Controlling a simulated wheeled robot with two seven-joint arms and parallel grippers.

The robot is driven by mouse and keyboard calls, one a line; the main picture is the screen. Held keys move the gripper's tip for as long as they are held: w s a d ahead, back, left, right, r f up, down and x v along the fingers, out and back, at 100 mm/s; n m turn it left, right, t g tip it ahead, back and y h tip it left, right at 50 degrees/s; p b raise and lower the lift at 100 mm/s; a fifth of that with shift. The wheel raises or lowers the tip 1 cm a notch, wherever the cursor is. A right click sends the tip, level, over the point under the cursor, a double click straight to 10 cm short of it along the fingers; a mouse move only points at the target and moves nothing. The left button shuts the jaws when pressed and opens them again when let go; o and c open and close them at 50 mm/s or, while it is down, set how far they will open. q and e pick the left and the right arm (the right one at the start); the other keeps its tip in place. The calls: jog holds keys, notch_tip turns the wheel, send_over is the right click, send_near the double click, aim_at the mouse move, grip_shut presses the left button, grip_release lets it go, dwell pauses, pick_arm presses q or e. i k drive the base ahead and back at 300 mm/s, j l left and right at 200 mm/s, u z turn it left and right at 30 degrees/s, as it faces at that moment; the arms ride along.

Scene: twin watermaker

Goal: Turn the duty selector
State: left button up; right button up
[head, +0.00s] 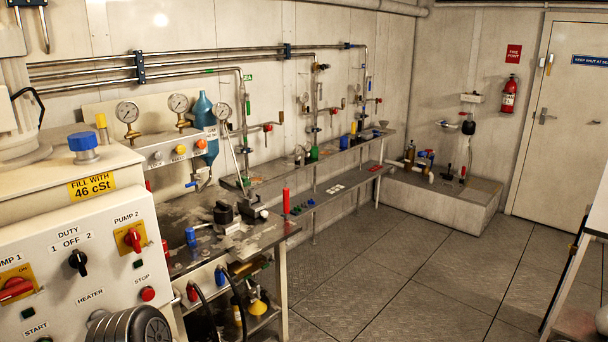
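The duty selector (78,262) is a black rotary knob on the white control panel (105,285) at the lower left of the head view. The label above it reads "DUTY" with "1 OFF 2". The knob looks roughly upright, near OFF, but its exact pointing is too small to tell. Nothing touches it. Neither of my grippers can be made out in this view.
Red switches for pump 1 (15,289) and pump 2 (133,239) flank the selector. A red stop button (148,293) sits lower right. A black ribbed cylinder (132,326) stands before the panel's lower edge. A cluttered workbench (275,232) adjoins. The floor (385,265) is clear.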

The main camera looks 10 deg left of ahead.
aim_at(79, 260)
jog(key=u, duration=1.55)
